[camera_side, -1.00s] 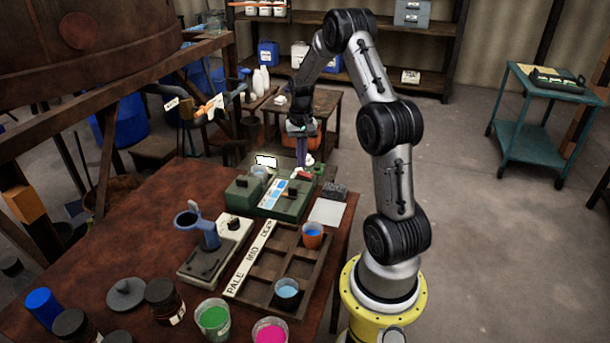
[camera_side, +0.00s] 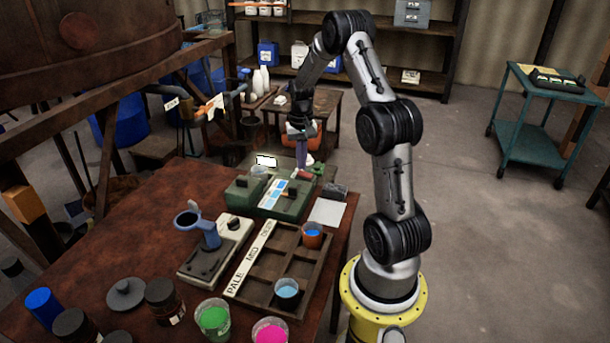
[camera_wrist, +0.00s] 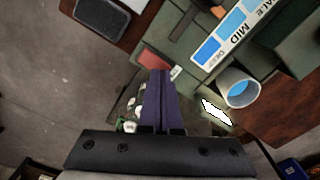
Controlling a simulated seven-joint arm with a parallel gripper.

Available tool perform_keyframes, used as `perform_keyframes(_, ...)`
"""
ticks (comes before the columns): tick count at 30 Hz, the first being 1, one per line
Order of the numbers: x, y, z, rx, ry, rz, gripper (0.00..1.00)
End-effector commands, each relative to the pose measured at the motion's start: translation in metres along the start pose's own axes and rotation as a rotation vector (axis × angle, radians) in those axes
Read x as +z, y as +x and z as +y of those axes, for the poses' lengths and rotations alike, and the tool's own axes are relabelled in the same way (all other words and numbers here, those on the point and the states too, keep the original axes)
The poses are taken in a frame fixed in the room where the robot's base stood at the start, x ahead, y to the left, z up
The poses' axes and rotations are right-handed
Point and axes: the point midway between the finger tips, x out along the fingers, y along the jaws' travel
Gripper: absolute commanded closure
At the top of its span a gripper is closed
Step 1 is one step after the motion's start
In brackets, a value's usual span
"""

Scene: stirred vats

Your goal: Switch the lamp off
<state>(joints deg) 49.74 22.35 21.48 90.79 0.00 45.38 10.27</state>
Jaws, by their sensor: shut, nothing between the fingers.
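The lamp's lit white panel (camera_side: 266,161) glows at the back of the green box (camera_side: 284,201), which carries a blue shade strip. It also shows bright in the wrist view (camera_wrist: 215,111), beside a clear cup (camera_wrist: 238,88). A small red part, perhaps the switch (camera_wrist: 153,60), is on the green box's edge; it shows in the side view (camera_side: 306,175) too. My gripper (camera_wrist: 158,74) is shut and empty, its purple fingers pointing down. The fingertips are right at the red part; I cannot tell whether they touch it.
A dark grey block (camera_side: 335,190) and a white sheet (camera_side: 327,212) lie right of the green box. Jars stand at the front left.

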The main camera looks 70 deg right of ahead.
Motion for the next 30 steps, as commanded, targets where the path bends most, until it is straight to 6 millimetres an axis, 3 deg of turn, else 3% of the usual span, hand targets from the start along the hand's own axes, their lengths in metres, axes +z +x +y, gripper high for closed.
perform_keyframes(30, 0.000, 0.014, 0.000, 0.000, 0.000, -0.001, 1.00)
